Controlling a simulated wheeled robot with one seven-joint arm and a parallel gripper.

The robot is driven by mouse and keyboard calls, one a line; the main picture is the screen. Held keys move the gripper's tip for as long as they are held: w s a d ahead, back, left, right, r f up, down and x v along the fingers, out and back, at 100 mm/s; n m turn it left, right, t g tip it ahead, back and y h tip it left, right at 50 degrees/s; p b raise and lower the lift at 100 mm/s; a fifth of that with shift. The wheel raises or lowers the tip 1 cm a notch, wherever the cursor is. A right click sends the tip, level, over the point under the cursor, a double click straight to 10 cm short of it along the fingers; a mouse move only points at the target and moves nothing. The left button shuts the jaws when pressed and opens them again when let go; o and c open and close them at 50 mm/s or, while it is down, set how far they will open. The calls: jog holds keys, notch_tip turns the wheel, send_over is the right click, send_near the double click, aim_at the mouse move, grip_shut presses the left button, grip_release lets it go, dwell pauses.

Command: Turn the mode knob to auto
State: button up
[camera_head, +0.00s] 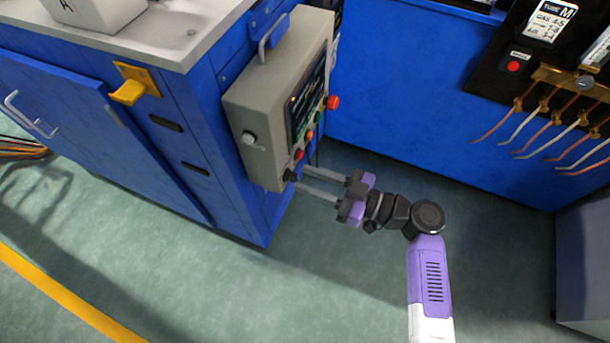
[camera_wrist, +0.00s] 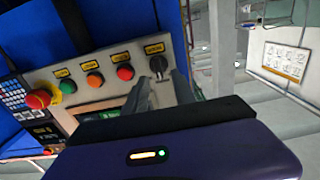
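The mode knob is a small black rotary knob (camera_wrist: 158,65) at the right end of a row of buttons on the grey control box (camera_head: 255,105). It also shows as a dark knob at the box's lower corner in the head view (camera_head: 290,176). My gripper (camera_wrist: 163,76) is open, its two fingers apart, with the fingertips close to the knob, roughly on either side of it. In the head view, my gripper (camera_head: 297,178) reaches toward the box from the right. I cannot tell whether the fingers touch the knob. The label above the knob is too small to read.
Green (camera_wrist: 68,86), orange (camera_wrist: 95,79) and red (camera_wrist: 125,72) buttons sit in a row left of the knob, with a red emergency stop (camera_wrist: 38,99) beyond. The box is on a blue cabinet (camera_head: 215,130). Open floor (camera_head: 300,290) lies below my arm.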

jog(key=shift+w+a, duration=0.25)
jog(key=shift+a, duration=0.45)
grip_shut()
jog(key=shift+m, duration=0.3)
jog(key=shift+w+d+f+m, duration=0.1)
jog(key=shift+w+f+m, duration=0.1)
jog(key=shift+m, duration=1.85)
jog(key=shift+w+d+f+m, duration=0.1)
jog(key=shift+w+m, duration=0.05)
jog(key=shift+m, duration=1.9)
